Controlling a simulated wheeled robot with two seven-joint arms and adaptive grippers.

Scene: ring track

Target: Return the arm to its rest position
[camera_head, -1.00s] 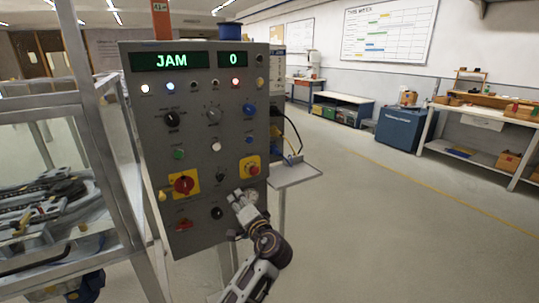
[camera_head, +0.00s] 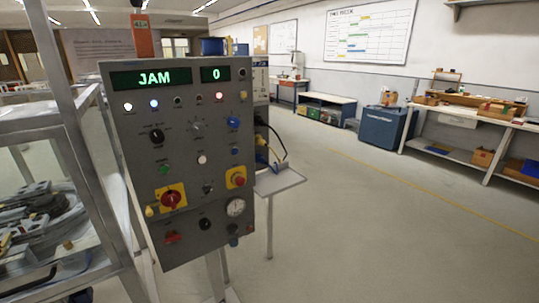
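No arm and no gripper of mine shows in the head view now. The grey control panel (camera_head: 212,145) stands upright at left centre. Its green displays read JAM (camera_head: 153,78) and 0 (camera_head: 215,74). A red rotary switch on a yellow plate (camera_head: 171,198), a red button on a yellow plate (camera_head: 237,177) and a round white gauge (camera_head: 235,207) are in plain view on its lower half.
A metal-framed enclosure (camera_head: 75,135) with machinery inside stands close at the left. A small grey shelf (camera_head: 281,180) juts out right of the panel. A blue cabinet (camera_head: 386,128) and workbenches (camera_head: 460,116) line the far wall. The floor at the right is clear.

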